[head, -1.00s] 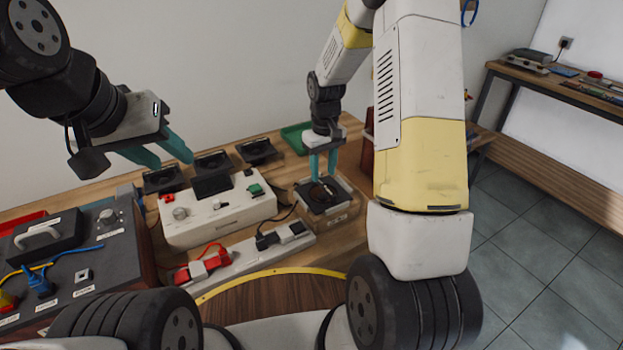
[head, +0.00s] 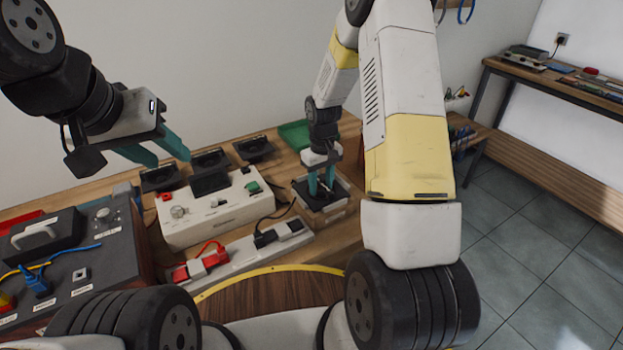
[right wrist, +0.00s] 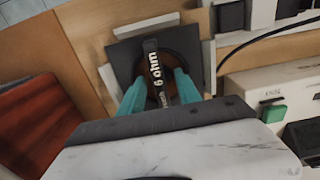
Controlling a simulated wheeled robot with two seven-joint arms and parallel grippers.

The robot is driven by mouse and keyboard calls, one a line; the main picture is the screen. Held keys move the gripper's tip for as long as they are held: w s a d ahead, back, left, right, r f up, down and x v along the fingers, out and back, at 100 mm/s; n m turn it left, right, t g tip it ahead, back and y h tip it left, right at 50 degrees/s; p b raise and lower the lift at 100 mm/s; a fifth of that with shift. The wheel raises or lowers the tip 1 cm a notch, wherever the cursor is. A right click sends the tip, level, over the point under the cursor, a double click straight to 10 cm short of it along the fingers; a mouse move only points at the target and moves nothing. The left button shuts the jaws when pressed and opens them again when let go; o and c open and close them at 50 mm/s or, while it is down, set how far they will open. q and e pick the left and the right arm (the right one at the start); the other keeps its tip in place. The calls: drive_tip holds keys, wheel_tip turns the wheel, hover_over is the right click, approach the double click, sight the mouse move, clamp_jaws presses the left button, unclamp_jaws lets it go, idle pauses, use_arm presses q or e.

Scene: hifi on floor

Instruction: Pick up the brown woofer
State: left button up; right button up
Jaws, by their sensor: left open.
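The brown woofer (right wrist: 181,62) shows as a brown disc in a square black frame in the right wrist view, crossed by a black bar marked "6 ohm". It sits in a pale, open-topped box (head: 345,208) on the bench in the head view, partly hidden by my gripper. My right gripper (head: 321,193) points down into the box, its teal fingers apart on either side of the bar; contact cannot be told. My left gripper (head: 170,155) is open and empty, raised above the bench at the left.
Several black speaker units (head: 254,149) stand along the back of the bench by the wall. A white control box (head: 215,211) and a power strip (head: 240,257) lie left of the pale box. A green tray (head: 295,134) is behind it. A grey console (head: 75,250) fills the left.

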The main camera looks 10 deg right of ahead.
drive_tip(key=shift+f, duration=0.25)
clamp_jaws()
